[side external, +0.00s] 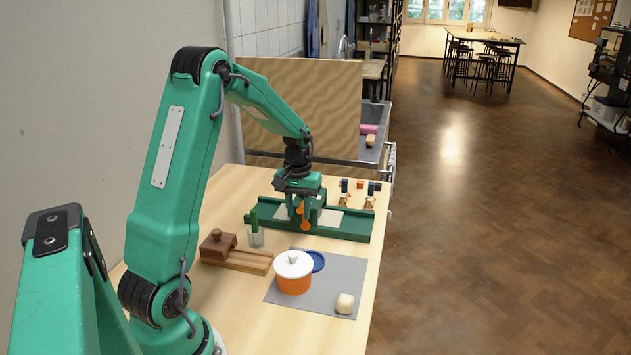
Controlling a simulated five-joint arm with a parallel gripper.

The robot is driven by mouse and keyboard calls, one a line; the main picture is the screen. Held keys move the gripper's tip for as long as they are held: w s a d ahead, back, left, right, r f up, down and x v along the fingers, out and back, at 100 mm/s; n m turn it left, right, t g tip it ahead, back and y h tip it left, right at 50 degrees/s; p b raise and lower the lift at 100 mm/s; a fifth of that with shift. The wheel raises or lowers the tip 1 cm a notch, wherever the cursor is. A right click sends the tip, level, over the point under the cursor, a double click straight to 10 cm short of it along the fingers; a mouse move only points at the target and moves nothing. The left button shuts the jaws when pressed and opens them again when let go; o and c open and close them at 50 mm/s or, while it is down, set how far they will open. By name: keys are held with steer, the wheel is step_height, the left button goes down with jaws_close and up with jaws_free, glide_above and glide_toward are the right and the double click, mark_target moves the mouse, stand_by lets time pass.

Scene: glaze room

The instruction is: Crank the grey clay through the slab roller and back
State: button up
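The green slab roller (352,225) lies across the table, with a long low bed and a raised middle partly hidden by my gripper. A pale flat piece (329,218), which looks like the clay slab, lies on its bed to the right of the middle. An orange crank-like part (305,226) with a rounded lower end hangs on the roller's near side. My gripper (298,212) points down at the roller's middle, right at the orange part. Whether its fingers touch or grip that part is too small to tell.
An orange pot (294,284) with a white lid, a blue dish (317,261) and a cream block (345,303) stand on a grey mat (341,272). Small pieces (345,198) stand behind the roller.

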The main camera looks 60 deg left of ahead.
steer(key=shift+s+a, duration=0.4)
steer(key=shift+s, duration=0.1)
steer(key=shift+a, duration=0.1)
steer(key=shift+s+a+f, duration=0.55)
steer(key=shift+s+a, duration=0.3)
steer(key=shift+s, duration=0.05)
steer(key=shift+a+f, duration=0.1)
stand_by(0.3)
steer(key=shift+s+a+f, duration=0.6)
steer(key=shift+s+f, duration=0.05)
steer(key=shift+f, duration=0.15)
steer(key=shift+w+d+r, duration=0.1)
steer(key=shift+w+d, duration=0.05)
